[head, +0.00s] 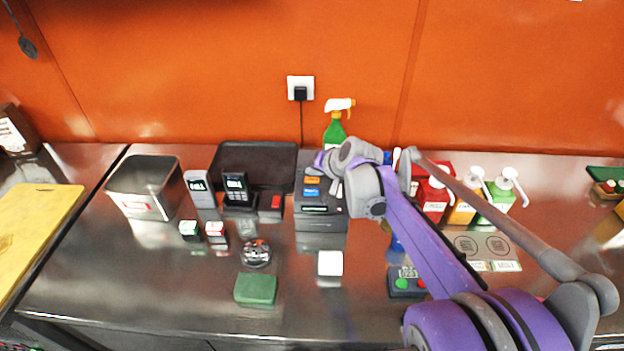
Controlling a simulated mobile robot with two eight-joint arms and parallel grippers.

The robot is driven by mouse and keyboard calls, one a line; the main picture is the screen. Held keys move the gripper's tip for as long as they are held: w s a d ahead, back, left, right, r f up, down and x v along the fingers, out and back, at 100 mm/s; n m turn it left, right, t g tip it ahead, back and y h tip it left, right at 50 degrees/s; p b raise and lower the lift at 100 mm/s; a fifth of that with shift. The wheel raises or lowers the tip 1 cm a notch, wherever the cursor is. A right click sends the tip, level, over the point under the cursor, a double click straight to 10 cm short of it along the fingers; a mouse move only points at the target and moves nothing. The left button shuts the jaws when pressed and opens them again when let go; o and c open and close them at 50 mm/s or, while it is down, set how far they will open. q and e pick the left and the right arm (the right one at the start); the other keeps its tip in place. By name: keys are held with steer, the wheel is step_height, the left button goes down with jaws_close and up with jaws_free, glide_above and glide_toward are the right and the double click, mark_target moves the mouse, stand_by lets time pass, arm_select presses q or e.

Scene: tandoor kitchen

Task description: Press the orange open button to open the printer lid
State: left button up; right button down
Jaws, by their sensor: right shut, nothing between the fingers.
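The printer (320,222) is a dark box standing near the middle of the steel counter. The orange button (312,180) is on its top, at the left side, with a blue button (311,192) just in front of it. My right arm reaches in from the lower right, and its purple and grey wrist covers the printer's back right part. My right gripper (334,182) is shut and empty, over the printer top just right of the orange button. I cannot tell whether it touches the printer. The lid is partly hidden and its state is unclear. My left gripper is not in view.
A green spray bottle (335,132) stands behind the printer. A black tray (262,158) and a card terminal (237,190) are to its left. A white block (330,263) and a green sponge (255,288) lie in front. Pump bottles (503,195) stand at right.

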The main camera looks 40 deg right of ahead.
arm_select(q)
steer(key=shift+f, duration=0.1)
arm_select(e)
steer(key=shift+f, duration=0.15)
stand_by(0.4)
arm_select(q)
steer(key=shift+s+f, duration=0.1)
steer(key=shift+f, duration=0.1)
arm_select(e)
steer(key=shift+f, duration=0.3)
arm_select(q)
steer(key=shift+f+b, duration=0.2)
steer(key=shift+b, duration=0.2)
arm_select(e)
steer(key=shift+f, duration=0.35)
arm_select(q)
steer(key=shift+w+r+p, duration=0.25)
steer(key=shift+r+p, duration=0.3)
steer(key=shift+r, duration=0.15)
arm_select(e)
steer(key=shift+r, duration=0.8)
